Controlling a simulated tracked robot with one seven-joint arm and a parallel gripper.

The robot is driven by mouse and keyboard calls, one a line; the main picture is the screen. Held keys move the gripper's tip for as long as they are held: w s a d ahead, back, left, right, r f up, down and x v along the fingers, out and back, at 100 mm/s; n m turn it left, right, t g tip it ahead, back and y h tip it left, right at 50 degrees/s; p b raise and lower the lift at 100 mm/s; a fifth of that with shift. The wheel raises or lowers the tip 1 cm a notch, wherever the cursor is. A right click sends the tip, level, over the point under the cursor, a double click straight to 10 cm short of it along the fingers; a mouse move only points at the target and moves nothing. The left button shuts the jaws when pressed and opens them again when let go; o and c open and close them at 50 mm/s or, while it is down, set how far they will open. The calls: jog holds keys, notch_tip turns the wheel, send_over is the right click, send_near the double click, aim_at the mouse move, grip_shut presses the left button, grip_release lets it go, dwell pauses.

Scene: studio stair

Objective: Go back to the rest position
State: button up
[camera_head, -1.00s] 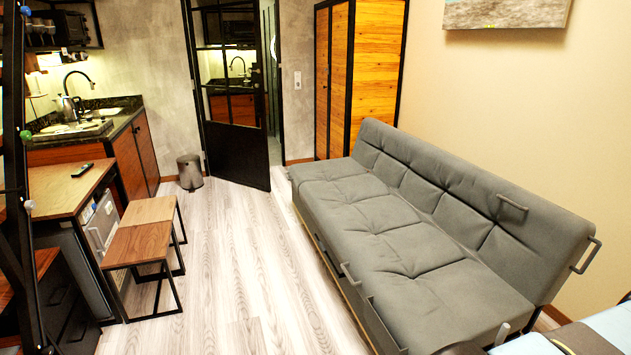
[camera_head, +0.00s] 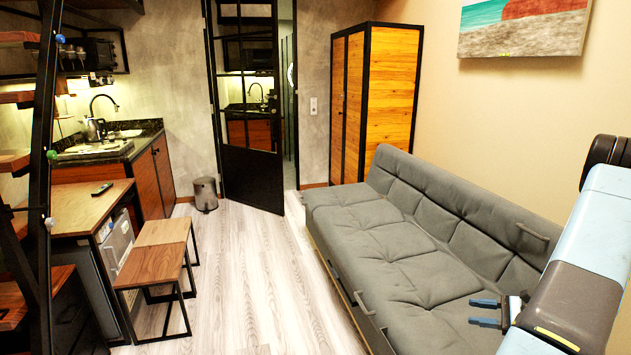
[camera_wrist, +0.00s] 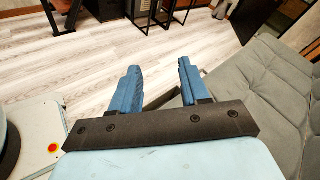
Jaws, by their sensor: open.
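My gripper (camera_head: 486,312) shows at the lower right of the head view, at the end of my raised arm. Its two blue fingers are apart with nothing between them. In the wrist view my gripper (camera_wrist: 158,84) is also open and empty, with bare wood floor beyond the fingers. In the head view it appears in front of the grey sofa (camera_head: 400,250). I see no contact with the sofa. The sofa also shows at the right of the wrist view (camera_wrist: 265,95).
Two wooden stools (camera_head: 150,265) stand beside a desk (camera_head: 80,207) with a remote (camera_head: 101,189). A black ladder-like frame (camera_head: 42,190) is at the left. A bin (camera_head: 205,193) stands near the open glazed door (camera_head: 250,160). The pale floor (camera_head: 265,270) in the middle is clear.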

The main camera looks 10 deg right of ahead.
jog(key=a+r+n+g+h, duration=0.4)
jog(key=a+r+n+g, duration=0.55)
jog(key=a+r, duration=1.1)
jog(key=s+a+r+n+t+h, duration=0.3)
jog(key=s+a+r+n+h, duration=0.1)
jog(key=s+r, duration=0.4)
jog(key=s+a+r+n+t+h, duration=0.3)
jog(key=s+a+r+n, duration=0.3)
jog(key=r, duration=0.4)
jog(key=shift+s+a+n+h, duration=0.2)
jog(key=shift+s+n+h, duration=0.35)
jog(key=shift+s, duration=0.7)
